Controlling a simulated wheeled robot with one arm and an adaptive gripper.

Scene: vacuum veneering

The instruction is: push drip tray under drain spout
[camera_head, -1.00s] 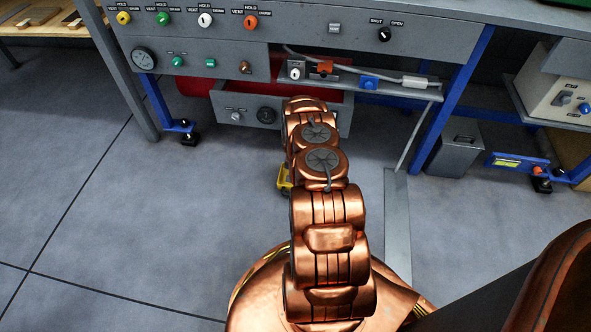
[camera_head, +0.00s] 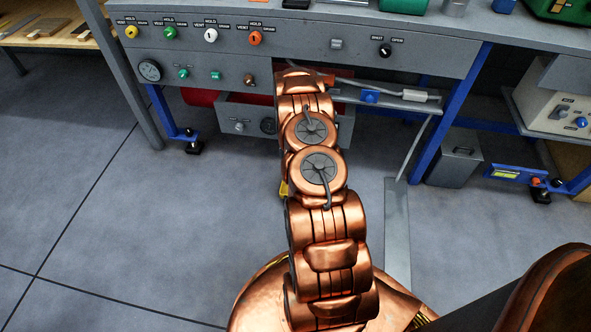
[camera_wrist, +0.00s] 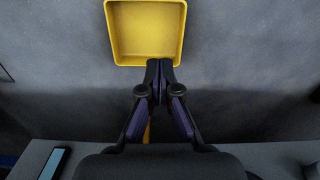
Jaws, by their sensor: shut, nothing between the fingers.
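The drip tray is a square yellow tray (camera_wrist: 146,32), empty, flat on the grey floor at the top of the wrist view. In the head view only a small yellow bit (camera_head: 283,188), probably part of it, shows beside my arm. My gripper (camera_wrist: 160,64) is shut and empty, its fingertips at the tray's near rim, right of its middle. They overlap the rim in the picture; I cannot tell if they touch. My arm hides the gripper in the head view. I cannot make out the drain spout in either view.
The grey bench (camera_head: 300,50) with knobs and a gauge spans the back. A shelf (camera_head: 390,100) with cables and a grey drawer (camera_head: 240,120) hang below it. A grey bin (camera_head: 455,158) stands on the right. Open floor (camera_head: 120,220) lies on the left.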

